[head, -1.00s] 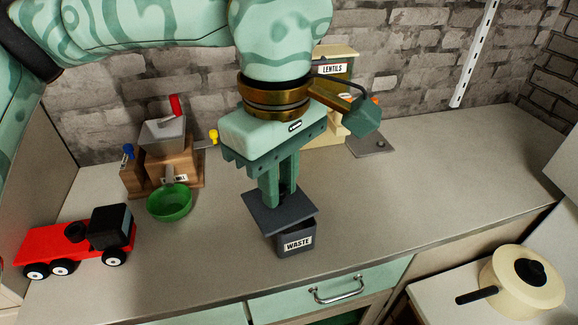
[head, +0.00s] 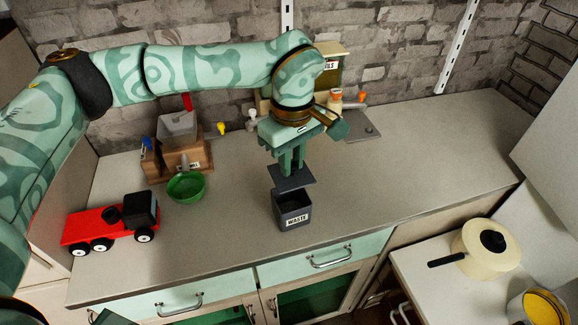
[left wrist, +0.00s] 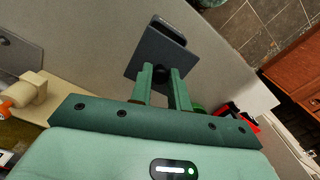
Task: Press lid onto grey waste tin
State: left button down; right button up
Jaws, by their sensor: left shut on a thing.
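The grey waste tin (head: 292,216) stands upright on the counter with a WASTE label on its front. Its dark open top shows. My left gripper (head: 291,170) points down and is shut on the knob of the dark grey square lid (head: 292,180). The lid is roughly level, apart from the tin, above and slightly behind its opening. In the left wrist view the fingers (left wrist: 163,78) grip the lid (left wrist: 152,54), which hides most of the tin (left wrist: 173,27). The knob is mostly hidden by the fingers.
A green bowl (head: 186,188) stands by the wooden mill (head: 180,160), left of the tin. A red toy truck (head: 113,222) is farther left. The lentils dispenser (head: 328,75) stands behind my gripper. The counter right of the tin is clear. A cream pot (head: 486,249) sits lower right.

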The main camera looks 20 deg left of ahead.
aim_at(292, 182)
pick_arm(q)
jog(key=shift+s+f+b, duration=0.15)
jog(key=shift+f+b, duration=0.25)
jog(key=shift+f, duration=0.1)
notch_tip(292, 182, down, 4)
jog(key=b, duration=0.3)
jog(key=shift+r, duration=0.2)
jog(key=shift+f, duration=0.8)
jog(key=shift+r, duration=0.1)
jog(key=shift+f, duration=0.2)
dwell(0.9)
jog(key=shift+p, duration=0.45)
